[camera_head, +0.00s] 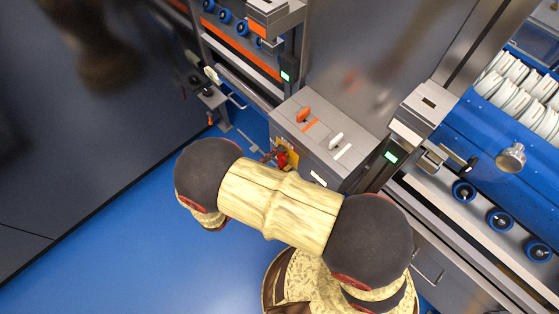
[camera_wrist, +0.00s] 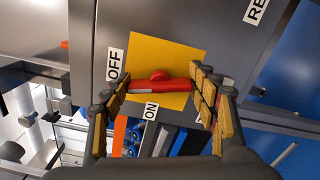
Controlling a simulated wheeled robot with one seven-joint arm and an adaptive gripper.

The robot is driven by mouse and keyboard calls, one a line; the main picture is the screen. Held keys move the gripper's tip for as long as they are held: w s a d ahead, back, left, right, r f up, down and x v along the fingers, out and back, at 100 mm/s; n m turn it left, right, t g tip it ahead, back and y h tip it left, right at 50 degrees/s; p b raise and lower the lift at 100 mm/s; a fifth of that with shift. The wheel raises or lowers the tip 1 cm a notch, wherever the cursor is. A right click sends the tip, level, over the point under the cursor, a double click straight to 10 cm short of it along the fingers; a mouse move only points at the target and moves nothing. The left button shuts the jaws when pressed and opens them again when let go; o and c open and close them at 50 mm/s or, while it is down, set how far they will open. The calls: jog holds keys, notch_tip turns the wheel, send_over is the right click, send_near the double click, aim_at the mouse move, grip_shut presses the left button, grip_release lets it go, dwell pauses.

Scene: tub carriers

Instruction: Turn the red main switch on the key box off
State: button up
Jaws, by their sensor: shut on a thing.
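The red main switch (camera_wrist: 168,86) is a bar-shaped handle on a yellow plate (camera_wrist: 180,52) on the grey key box (camera_wrist: 222,32). In the wrist view the handle lies nearly level, its left end between the OFF label (camera_wrist: 115,64) and the ON label (camera_wrist: 151,107). My gripper (camera_wrist: 160,84) is shut on the handle, with one finger at each end. In the head view the key box (camera_head: 318,135) stands beyond my arm, its yellow plate (camera_head: 291,157) partly showing. My gripper (camera_head: 274,155) is small there and partly hidden by my arm.
An orange lever (camera_head: 304,115) and a white lever (camera_head: 336,140) sit on top of the key box. A blue carrier with white plates (camera_head: 520,90) and rollers is at the right. Blue floor (camera_head: 130,220) is open at the left.

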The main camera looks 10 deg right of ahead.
jog(key=shift+f+m+b, duration=0.1)
jog(key=shift+m+b, duration=0.4)
jog(key=shift+m, duration=1.1)
jog(key=o, duration=1.1)
jog(key=shift+o, duration=0.3)
jog(key=v, duration=1.2)
